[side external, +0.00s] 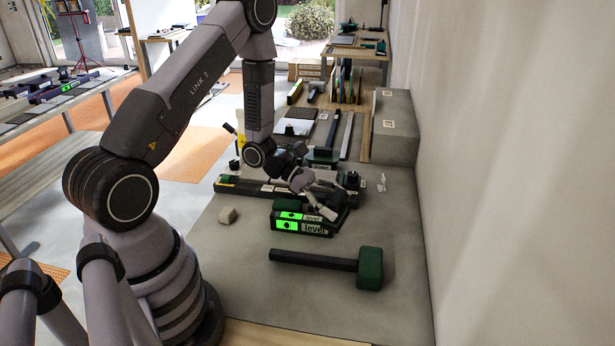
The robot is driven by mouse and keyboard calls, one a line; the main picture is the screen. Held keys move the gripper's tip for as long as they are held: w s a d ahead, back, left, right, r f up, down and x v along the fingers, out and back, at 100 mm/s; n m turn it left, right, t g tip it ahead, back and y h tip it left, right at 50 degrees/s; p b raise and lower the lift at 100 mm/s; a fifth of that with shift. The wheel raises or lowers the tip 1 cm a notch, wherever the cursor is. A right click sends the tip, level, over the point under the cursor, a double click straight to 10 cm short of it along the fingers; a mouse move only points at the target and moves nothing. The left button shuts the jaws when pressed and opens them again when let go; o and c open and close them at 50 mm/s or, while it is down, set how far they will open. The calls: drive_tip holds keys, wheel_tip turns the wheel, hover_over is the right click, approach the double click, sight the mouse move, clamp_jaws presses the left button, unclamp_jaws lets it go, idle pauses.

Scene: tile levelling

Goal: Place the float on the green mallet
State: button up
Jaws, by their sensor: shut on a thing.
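The green mallet (370,268) lies on the grey work surface at the front right. Its dark handle (312,260) points left. My gripper (325,208) is low behind the mallet, over the dark level pieces. It is shut on a dark object there, which the fingers partly hide; I cannot tell which object it is. A dark level (302,226) with a bright green display is just in front of my gripper, with a second green display right behind it. A dark green block (287,205) is left of the fingers. I cannot identify the float with certainty.
A small beige block (228,215) lies left of the levels. A long dark bar (245,187) crosses behind my gripper. Tools and boards stand farther back. A grey block (395,128) is against the right wall. The surface around the mallet is clear.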

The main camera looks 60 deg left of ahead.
sight(327, 222)
drive_tip(key=s, duration=0.1)
drive_tip(key=s+m+g, duration=0.1)
drive_tip(key=s+d+f+h, duration=0.1)
drive_tip(key=shift+s+d, duration=0.1)
drive_tip(key=f, duration=0.2)
drive_tip(key=shift+s+f+g, duration=0.2)
drive_tip(key=shift+f+g, duration=0.15)
drive_tip(key=shift+g, duration=0.05)
drive_tip(key=shift+m, duration=0.3)
drive_tip(key=shift+f, duration=2.15)
drive_tip(key=shift+f, duration=0.2)
drive_tip(key=o, duration=1.2)
